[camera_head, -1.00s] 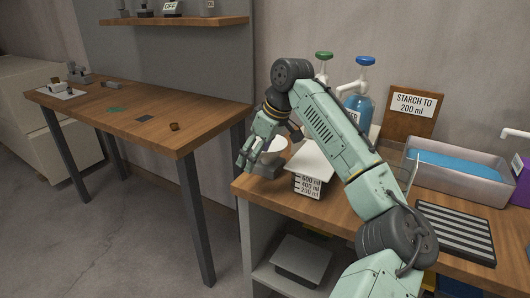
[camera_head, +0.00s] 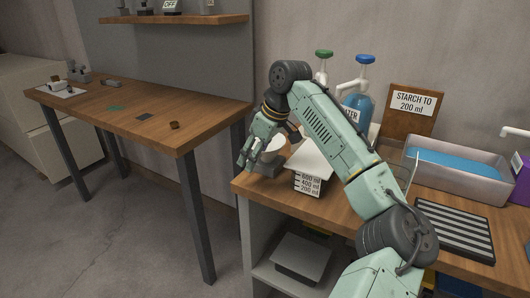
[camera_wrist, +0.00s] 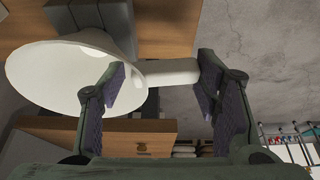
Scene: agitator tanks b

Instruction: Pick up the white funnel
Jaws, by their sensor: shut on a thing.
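The white funnel (camera_head: 273,146) is at the left end of the right-hand bench, partly hidden by my gripper (camera_head: 250,160). In the wrist view the funnel (camera_wrist: 62,75) lies sideways, its wide cone to the left and its spout pointing right. My gripper (camera_wrist: 162,78) has one finger against the cone side and the other at the spout end, so it is shut on the funnel. A grey object (camera_head: 267,169) sits just below the funnel in the head view; whether the two touch is hidden.
A white container marked in ml (camera_head: 308,183) stands right beside the gripper. Behind are a blue-capped bottle (camera_head: 360,103), a starch sign (camera_head: 408,105) and a tray of blue liquid (camera_head: 458,170). A striped mat (camera_head: 455,230) lies in front. The left table (camera_head: 190,115) has free room.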

